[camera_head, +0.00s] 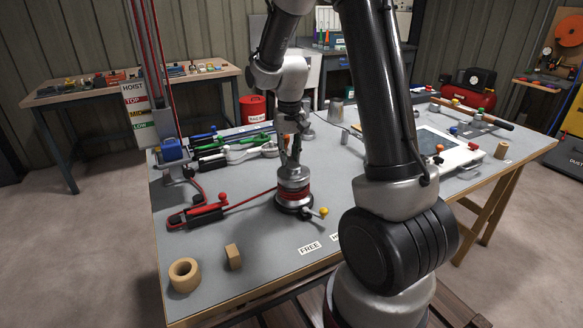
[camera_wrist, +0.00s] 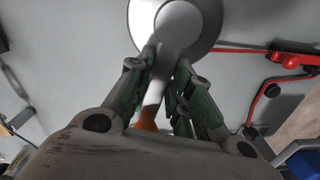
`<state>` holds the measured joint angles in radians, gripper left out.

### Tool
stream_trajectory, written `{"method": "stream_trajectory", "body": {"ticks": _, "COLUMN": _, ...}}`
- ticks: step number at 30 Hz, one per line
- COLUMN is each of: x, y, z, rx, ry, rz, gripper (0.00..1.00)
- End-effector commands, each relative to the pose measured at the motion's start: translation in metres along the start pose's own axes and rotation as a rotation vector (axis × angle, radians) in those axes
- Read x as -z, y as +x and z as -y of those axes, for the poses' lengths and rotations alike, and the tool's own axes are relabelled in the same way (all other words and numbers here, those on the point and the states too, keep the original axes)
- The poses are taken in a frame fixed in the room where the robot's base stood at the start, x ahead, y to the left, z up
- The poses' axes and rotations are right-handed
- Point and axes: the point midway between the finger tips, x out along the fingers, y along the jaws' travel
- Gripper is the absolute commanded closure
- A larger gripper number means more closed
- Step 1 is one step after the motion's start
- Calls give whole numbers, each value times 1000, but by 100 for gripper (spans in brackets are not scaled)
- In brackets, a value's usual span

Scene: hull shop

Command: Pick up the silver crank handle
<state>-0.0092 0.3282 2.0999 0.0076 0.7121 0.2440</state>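The silver crank handle seems to be the round silver fitting (camera_head: 293,184) with a red band and black base on the bench; a side lever with a yellow knob (camera_head: 323,212) sticks out of it. My gripper (camera_head: 291,160) points down right at its top. In the wrist view a silver disc and post (camera_wrist: 178,22) fill the top. The green-padded fingers of my gripper (camera_wrist: 166,60) stand close together there. A pale bar with an orange end (camera_wrist: 147,124) shows between them, partly hidden by the gripper body. I cannot tell whether the pads press on anything.
A red-handled tool (camera_head: 195,214) with a red cable lies left of the fitting. A tan ring (camera_head: 184,275) and a tan block (camera_head: 233,256) are at the front left. Green and white clamps (camera_head: 240,150) lie behind. A white-framed panel (camera_head: 445,150) is at right. The front bench by the FREE label is clear.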

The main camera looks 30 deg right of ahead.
Motion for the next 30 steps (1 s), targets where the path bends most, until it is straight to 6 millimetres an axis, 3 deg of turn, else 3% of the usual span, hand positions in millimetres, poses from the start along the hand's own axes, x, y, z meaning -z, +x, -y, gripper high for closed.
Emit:
{"method": "stream_trajectory", "body": {"ticks": 11, "x": 1, "y": -9, "z": 0, "rx": 0, "ry": 0, "rz": -2, "gripper": 100}}
{"method": "stream_trajectory", "body": {"ticks": 22, "x": 1, "y": -81, "z": 1, "rx": 1, "ry": 0, "rz": -5, "gripper": 100}}
{"method": "stream_trajectory", "body": {"ticks": 30, "x": 0, "y": -101, "z": 0, "rx": 0, "ry": 0, "rz": -1, "gripper": 100}}
